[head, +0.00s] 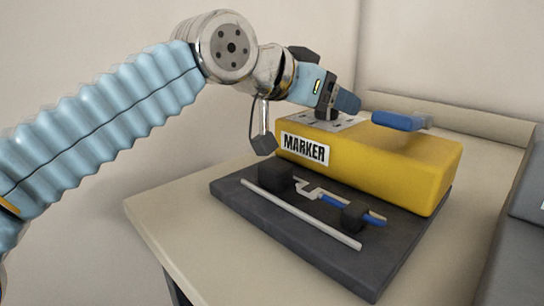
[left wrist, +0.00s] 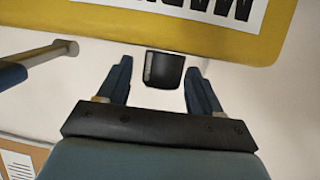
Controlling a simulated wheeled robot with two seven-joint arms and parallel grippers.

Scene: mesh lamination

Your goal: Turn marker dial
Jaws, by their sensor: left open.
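The marker is a yellow box (head: 400,170) with a white "MARKER" label (head: 304,149), on a dark base plate. Its dial, a short black knob (head: 326,114), stands on a grey plate on the box top; the dial also shows in the left wrist view (left wrist: 164,72). My left gripper (head: 345,102) is open at the dial, pointing right in the head view. In the left wrist view the two blue fingers (left wrist: 159,62) appear on either side of the dial, with visible gaps. Contact is not visible. My right gripper is not in view.
A blue-handled lever (head: 398,121) sticks out beside the dial; it is at the left in the wrist view (left wrist: 12,73). A metal rod and black blocks lie on the dark base plate (head: 290,240). A grey object (head: 530,190) stands at the right edge. The beige table's left side (head: 170,205) is clear.

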